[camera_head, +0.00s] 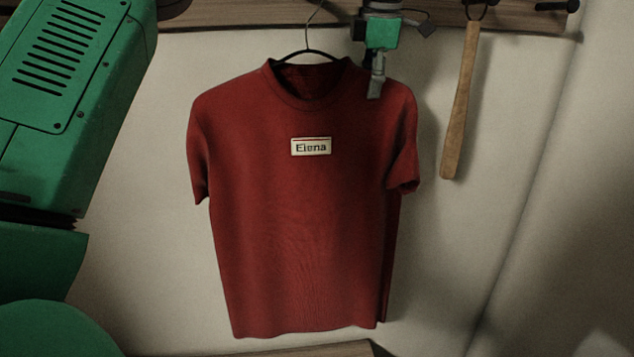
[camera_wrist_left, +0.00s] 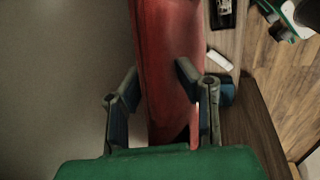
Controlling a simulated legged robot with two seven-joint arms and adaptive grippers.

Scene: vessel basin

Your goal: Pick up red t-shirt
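The red t-shirt (camera_head: 300,220) hangs on a dark wire hanger (camera_head: 307,50) against the wall in the head view, with a white "Elena" tag on its chest. My left gripper (camera_head: 376,88) is at the shirt's right shoulder and points down, one grey finger showing in front of the cloth. In the left wrist view the gripper (camera_wrist_left: 157,75) is open, its two fingers apart with the red t-shirt (camera_wrist_left: 166,45) between them. Whether either finger touches the cloth I cannot tell. My right gripper is not in view.
A wooden rack (camera_head: 250,14) runs along the top of the wall. A tool with a wooden handle (camera_head: 460,110) hangs to the right of the shirt. In the left wrist view, a wooden surface with a small white object (camera_wrist_left: 219,60) lies below, beside a wood floor (camera_wrist_left: 285,90).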

